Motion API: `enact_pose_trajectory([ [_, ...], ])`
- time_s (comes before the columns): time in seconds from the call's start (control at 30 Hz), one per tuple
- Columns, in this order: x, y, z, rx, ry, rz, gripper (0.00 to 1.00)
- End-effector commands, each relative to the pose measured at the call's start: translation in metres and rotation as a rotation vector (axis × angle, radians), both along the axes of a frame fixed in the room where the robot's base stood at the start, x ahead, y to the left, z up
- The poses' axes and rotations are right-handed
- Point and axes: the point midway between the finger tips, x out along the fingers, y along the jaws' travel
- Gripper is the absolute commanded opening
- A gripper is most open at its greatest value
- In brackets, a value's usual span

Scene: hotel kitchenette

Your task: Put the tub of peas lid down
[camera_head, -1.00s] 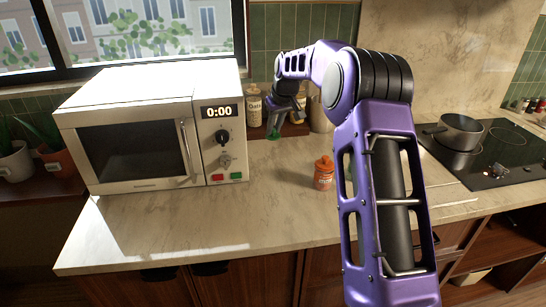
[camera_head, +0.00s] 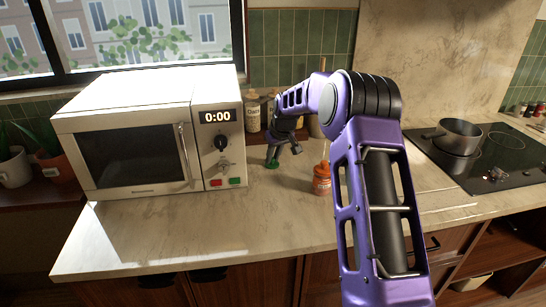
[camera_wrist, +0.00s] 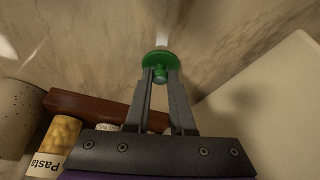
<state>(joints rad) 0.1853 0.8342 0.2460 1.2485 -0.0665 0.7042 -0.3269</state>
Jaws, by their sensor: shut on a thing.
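The tub of peas lid is a green disc with a small knob. It shows in the wrist view (camera_wrist: 155,60), its knob between my fingertips. In the head view the lid (camera_head: 271,164) is small, low over the counter to the right of the microwave. I cannot tell whether it touches the counter. My gripper (camera_wrist: 160,76) is shut on the knob and points down in the head view (camera_head: 278,154). No tub of peas can be made out.
The microwave (camera_head: 135,150) stands close on the left. An orange container (camera_head: 322,180) stands to the right of the lid. Jars (camera_head: 253,115) stand at the back, including a pasta jar (camera_wrist: 55,145) near a wooden rack edge (camera_wrist: 95,108). The front counter (camera_head: 215,225) is clear.

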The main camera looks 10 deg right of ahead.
Motion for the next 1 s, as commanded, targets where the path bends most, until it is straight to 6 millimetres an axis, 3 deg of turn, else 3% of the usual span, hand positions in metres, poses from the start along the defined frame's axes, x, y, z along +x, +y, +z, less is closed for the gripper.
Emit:
enact_pose_trajectory([
  [0.03,0.0,0.0,-0.003,0.0,0.001,0.0,0.0],
  [0.07,0.0,0.0,-0.002,0.0,0.0,0.0,0.26],
  [0.2,0.0,0.0,-0.002,0.0,0.001,0.0,0.51],
  [0.47,0.0,0.0,-0.002,0.0,0.0,0.0,0.52],
  [0.63,-0.002,-0.001,0.009,0.0,-0.002,0.0,0.52],
  [1.0,-0.029,-0.011,0.079,-0.001,-0.002,-0.002,0.52],
])
